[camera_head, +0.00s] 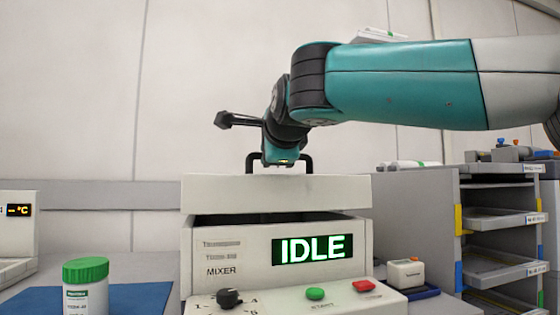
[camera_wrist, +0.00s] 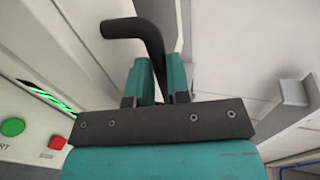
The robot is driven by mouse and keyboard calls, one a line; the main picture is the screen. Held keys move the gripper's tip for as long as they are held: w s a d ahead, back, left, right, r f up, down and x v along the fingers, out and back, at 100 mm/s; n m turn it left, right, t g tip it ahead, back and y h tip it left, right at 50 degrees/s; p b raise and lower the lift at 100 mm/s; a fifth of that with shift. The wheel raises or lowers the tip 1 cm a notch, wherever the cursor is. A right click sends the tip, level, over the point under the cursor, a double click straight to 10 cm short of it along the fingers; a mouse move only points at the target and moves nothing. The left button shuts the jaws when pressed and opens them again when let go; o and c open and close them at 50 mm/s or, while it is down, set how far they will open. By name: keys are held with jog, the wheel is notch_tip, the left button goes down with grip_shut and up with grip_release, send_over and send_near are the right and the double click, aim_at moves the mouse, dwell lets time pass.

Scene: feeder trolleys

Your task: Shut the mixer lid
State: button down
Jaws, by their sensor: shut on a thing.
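The mixer (camera_head: 225,250) stands in front of me, with "IDLE" lit in green on its display (camera_head: 312,249). Its pale lid (camera_head: 275,192) sits above the body, with a dark gap between them, wider at the left. A black handle (camera_head: 308,161) stands on top of the lid. My gripper (camera_head: 281,160) is at the handle from above, shut on it. In the wrist view, the two teal fingers of my gripper (camera_wrist: 158,82) close around the black handle bar (camera_wrist: 145,28). The lid's inner side is hidden.
A black knob (camera_head: 229,298), a green button (camera_head: 315,294) and a red button (camera_head: 363,286) are on the mixer's front. A green-capped jar (camera_head: 86,290) stands on a blue mat (camera_head: 140,298) at left. Grey shelving (camera_head: 415,215) with trays (camera_head: 505,222) stands at right.

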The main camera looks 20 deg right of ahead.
jog(key=shift+s+f+b, duration=0.2)
jog(key=shift+f+b, duration=0.35)
jog(key=shift+f, duration=0.25)
jog(key=shift+s+f+b, duration=0.15)
jog(key=shift+f+b, duration=0.35)
jog(key=shift+f, duration=0.3)
jog(key=c, duration=1.1)
grip_release()
jog(key=shift+s, duration=0.1)
jog(key=shift+r, duration=0.1)
jog(key=shift+r, duration=0.1)
jog(key=p+v, duration=0.4)
jog(key=v, duration=1.3)
jog(key=shift+s, duration=0.25)
